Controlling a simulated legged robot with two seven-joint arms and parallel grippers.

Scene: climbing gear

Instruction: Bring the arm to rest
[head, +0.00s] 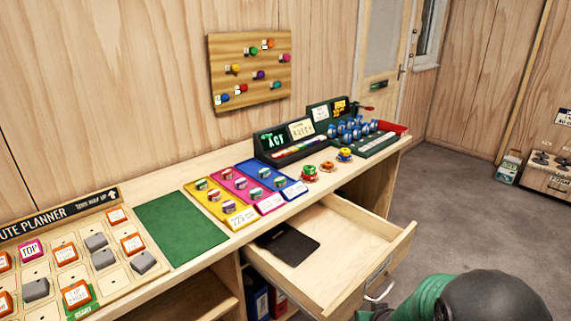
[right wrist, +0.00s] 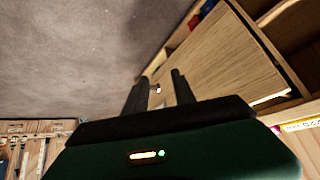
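My right arm (head: 435,297) shows at the bottom right of the head view, green with a dark rounded joint; its fingers cannot be made out there. In the right wrist view my right gripper (right wrist: 159,92) has two dark fingers standing apart, with no held object visible between them. It is over the grey floor, beside the wooden furniture. My left gripper is in neither view. A wooden drawer (head: 402,244) stands pulled out under the counter, with a dark flat pad (head: 288,244) inside. The drawer's pale handle (head: 380,291) is close to my right arm.
The counter holds a route planner board (head: 20,278), a green mat (head: 178,232), yellow, pink and blue panels (head: 237,220) with small items, and dark display stands (head: 275,145). A hold board (head: 222,48) hangs on the wall.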

